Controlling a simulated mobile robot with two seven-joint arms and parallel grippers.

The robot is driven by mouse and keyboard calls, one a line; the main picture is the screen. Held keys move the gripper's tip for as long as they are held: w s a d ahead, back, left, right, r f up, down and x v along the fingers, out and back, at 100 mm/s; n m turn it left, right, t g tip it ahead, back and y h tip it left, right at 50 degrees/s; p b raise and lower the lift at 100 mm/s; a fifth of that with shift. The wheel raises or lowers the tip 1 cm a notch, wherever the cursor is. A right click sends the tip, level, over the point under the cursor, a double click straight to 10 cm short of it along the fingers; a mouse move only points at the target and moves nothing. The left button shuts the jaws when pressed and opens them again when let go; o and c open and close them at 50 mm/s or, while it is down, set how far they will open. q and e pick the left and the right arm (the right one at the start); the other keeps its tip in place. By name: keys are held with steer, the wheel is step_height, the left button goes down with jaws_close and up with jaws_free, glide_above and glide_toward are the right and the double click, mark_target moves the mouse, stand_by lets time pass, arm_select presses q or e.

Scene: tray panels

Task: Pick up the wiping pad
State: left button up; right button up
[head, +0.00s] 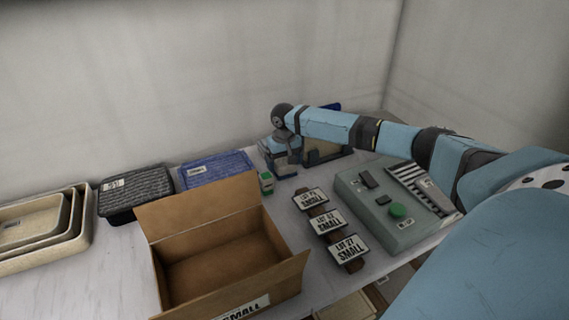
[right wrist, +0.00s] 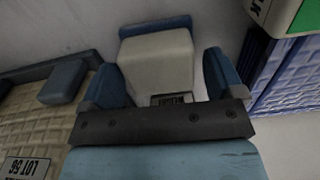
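A pale block with a blue band along its far edge, which looks like the wiping pad (right wrist: 157,62), lies between the two blue fingers of my right gripper (right wrist: 160,80) in the right wrist view. A small dark-lettered label shows on its near side. The fingers stand apart, one on each side of it, and I cannot make out firm contact. In the head view my right gripper (head: 280,158) points down near the back of the table, right of the blue quilted pack, and largely hides the pad. My left gripper is out of view.
An open cardboard box (head: 284,278) stands in front. A green-and-white box (head: 266,182), blue pack (head: 215,167) and black container (head: 134,192) lie left of the gripper. Lot tags (head: 328,221) and a grey control panel (head: 385,213) lie right. Nested trays (head: 84,232) stand far left.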

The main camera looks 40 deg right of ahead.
mark_target(284, 161)
steer(key=c, duration=0.8)
steer(key=shift+o, duration=0.2)
step_height(284, 161, up, 20)
steer(key=p, duration=0.2)
steer(key=shift+p, duration=0.3)
